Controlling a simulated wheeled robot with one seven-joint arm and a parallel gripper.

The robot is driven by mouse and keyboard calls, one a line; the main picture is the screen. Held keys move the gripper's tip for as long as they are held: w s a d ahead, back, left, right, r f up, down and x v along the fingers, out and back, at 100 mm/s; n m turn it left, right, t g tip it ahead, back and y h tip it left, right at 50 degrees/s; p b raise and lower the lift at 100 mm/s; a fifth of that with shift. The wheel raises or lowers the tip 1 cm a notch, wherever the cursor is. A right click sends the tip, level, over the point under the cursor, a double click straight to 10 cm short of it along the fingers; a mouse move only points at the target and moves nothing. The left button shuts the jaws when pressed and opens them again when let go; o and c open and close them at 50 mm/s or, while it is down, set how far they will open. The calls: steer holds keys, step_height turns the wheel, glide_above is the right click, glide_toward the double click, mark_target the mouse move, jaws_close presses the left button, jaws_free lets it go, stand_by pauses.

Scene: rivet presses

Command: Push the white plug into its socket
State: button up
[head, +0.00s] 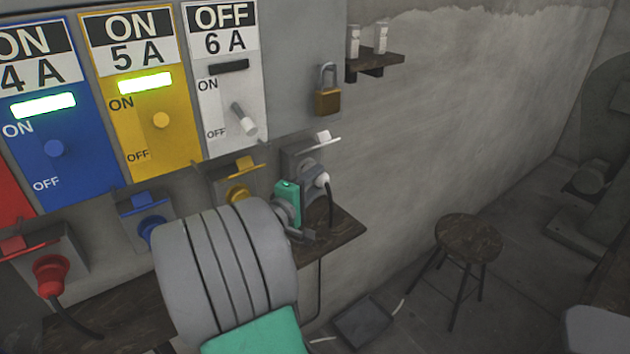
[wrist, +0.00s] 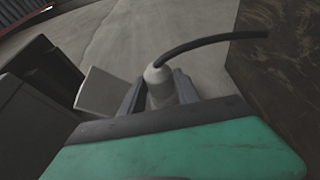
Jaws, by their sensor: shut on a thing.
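The white plug (head: 322,181) is at the white socket (head: 301,152), under the white 6 A panel (head: 222,95). My gripper (wrist: 158,92) is shut on the white plug (wrist: 158,74), with one dark finger on each side of it. A black cable (wrist: 210,42) runs from the plug to the right in the wrist view. The socket's white lid (head: 325,138) is raised above the plug. My wrist and gripper body hide part of the plug and the socket mouth, so I cannot tell how deep the plug sits.
The 6 A panel reads OFF, with its lever (head: 245,120) pointing down. Yellow (head: 238,192), blue (head: 150,228) and red (head: 48,270) sockets stand to the left. A wooden shelf (head: 345,232) lies below. A stool (head: 468,238) stands on the floor at right.

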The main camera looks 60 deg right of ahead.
steer(key=shift+w+d, duration=0.15)
steer(key=shift+w, duration=0.25)
steer(key=o, duration=1.3)
steer(key=shift+o, duration=0.2)
